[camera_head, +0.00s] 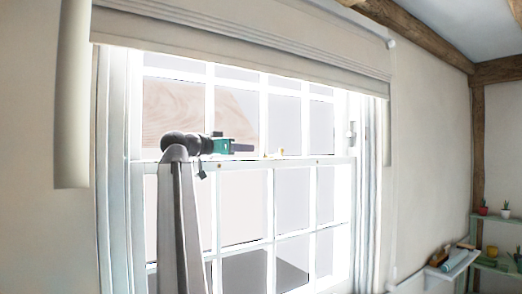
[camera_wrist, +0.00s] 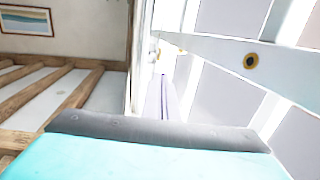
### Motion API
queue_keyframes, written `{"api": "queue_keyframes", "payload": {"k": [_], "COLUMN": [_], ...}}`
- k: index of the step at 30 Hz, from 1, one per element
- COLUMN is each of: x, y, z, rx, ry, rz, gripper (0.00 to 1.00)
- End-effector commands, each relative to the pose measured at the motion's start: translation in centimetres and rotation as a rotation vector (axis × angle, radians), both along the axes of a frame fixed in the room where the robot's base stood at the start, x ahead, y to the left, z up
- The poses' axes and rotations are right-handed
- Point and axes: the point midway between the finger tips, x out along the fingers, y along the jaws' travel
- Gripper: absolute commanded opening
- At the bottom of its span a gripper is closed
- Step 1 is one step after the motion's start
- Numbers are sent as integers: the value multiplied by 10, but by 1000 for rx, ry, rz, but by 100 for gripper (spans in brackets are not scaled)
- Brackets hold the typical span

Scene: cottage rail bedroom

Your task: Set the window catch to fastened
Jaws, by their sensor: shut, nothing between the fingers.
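The window catch (camera_head: 275,154) is a small brass-coloured piece on the middle rail of the white sash window (camera_head: 242,205). It is too small to tell which way its lever points. My gripper (camera_head: 250,148), teal with dark fingers, is shut and empty. It is just left of the catch in the head view, at about rail height, with a small gap in the picture. In the wrist view the rail (camera_wrist: 215,48) crosses the upper right and carries a round brass fitting (camera_wrist: 251,61). I cannot clearly make out the catch there.
A beige blind (camera_head: 240,45) hangs across the window top. A white fitting (camera_head: 351,133) is on the right frame. A small shelf (camera_head: 440,270) and a green corner shelf (camera_head: 497,218) with pots are at the right. A framed picture (camera_wrist: 26,20) hangs beyond wooden beams.

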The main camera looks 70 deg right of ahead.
Motion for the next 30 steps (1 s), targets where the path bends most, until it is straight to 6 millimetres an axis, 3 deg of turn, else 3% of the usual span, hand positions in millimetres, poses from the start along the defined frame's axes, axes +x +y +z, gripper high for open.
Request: {"api": "queue_keyframes", "payload": {"k": [8, 30], "x": [-11, -47], "y": [-24, -116], "z": [2, -1], "rx": [0, 1], "ry": [0, 0], "rz": [-5, -5], "gripper": [0, 0]}}
